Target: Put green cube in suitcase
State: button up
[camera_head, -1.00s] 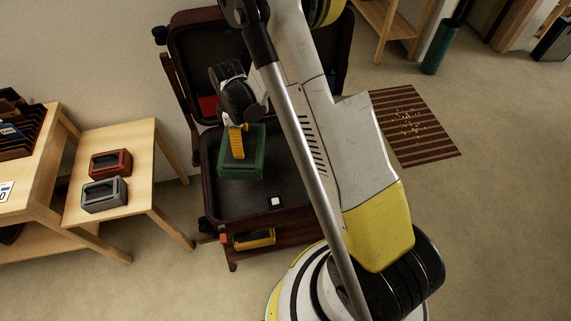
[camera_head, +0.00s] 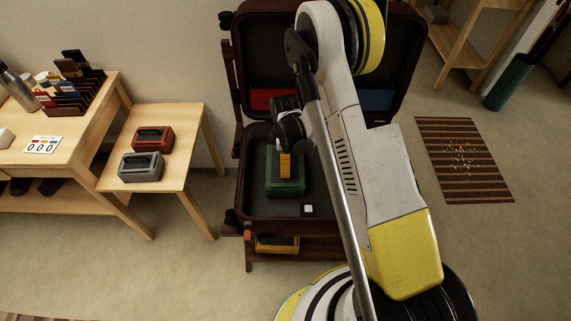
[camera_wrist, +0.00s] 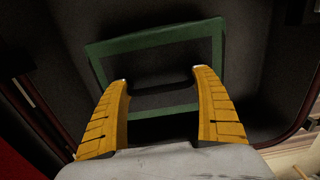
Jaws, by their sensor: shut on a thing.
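The green cube (camera_head: 285,188) is a box with a dark recessed top. It is inside the lower half of the open dark red suitcase (camera_head: 263,209), towards the back left. I cannot tell whether it rests on the suitcase floor. My gripper (camera_head: 285,167) reaches down onto it from above, with its yellow fingers shut on its dark middle part. In the wrist view, the cube's green rim (camera_wrist: 150,41) surrounds that dark part, and the gripper's two fingers (camera_wrist: 160,76) stand on either side of it. My arm hides the suitcase's right side.
A small white square (camera_head: 308,209) lies near the suitcase's front. Red (camera_head: 272,98) and blue (camera_head: 376,99) pieces show at the raised lid. A side table (camera_head: 190,120) at left holds a red box (camera_head: 152,139) and a grey box (camera_head: 141,167). A striped mat (camera_head: 463,160) lies right.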

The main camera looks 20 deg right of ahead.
jog(key=shift+f, duration=0.1)
jog(key=o, duration=1.4)
